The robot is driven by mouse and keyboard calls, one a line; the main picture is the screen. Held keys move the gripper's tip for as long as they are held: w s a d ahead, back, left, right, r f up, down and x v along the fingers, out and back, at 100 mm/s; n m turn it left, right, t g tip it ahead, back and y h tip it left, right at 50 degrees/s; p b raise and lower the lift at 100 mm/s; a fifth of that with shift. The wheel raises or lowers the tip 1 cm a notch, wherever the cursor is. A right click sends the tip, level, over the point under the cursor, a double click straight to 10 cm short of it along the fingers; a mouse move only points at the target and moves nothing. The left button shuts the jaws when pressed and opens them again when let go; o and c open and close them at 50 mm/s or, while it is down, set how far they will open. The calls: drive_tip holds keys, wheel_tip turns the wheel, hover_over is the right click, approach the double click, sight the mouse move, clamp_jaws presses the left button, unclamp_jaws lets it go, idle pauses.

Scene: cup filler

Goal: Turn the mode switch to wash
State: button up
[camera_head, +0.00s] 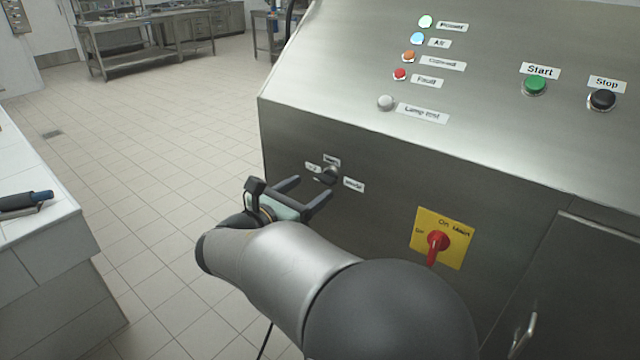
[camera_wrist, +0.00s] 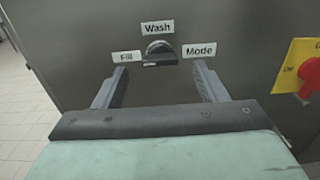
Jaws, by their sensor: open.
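The mode switch (camera_wrist: 160,52) is a small dark rotary knob on the vertical front of the steel machine, also visible in the head view (camera_head: 329,175). In the wrist view, the Wash label (camera_wrist: 157,28) sits above it, the Fill label (camera_wrist: 126,57) to its left and the Mode label (camera_wrist: 199,50) to its right. The knob's handle appears to lie roughly horizontal; which label it points at is hard to tell. My gripper (camera_wrist: 162,80) is open and empty, with a finger on either side below the knob, apart from it. It also shows in the head view (camera_head: 310,190).
A red main switch on a yellow plate (camera_head: 441,239) is to the right on the same panel. Start (camera_head: 534,86) and Stop (camera_head: 601,100) buttons and several lamps are on the sloped panel above.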

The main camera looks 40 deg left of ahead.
sight(322, 180)
drive_tip(key=shift+w+d, duration=0.1)
drive_tip(key=shift+w, duration=2.25)
drive_tip(key=c, duration=1)
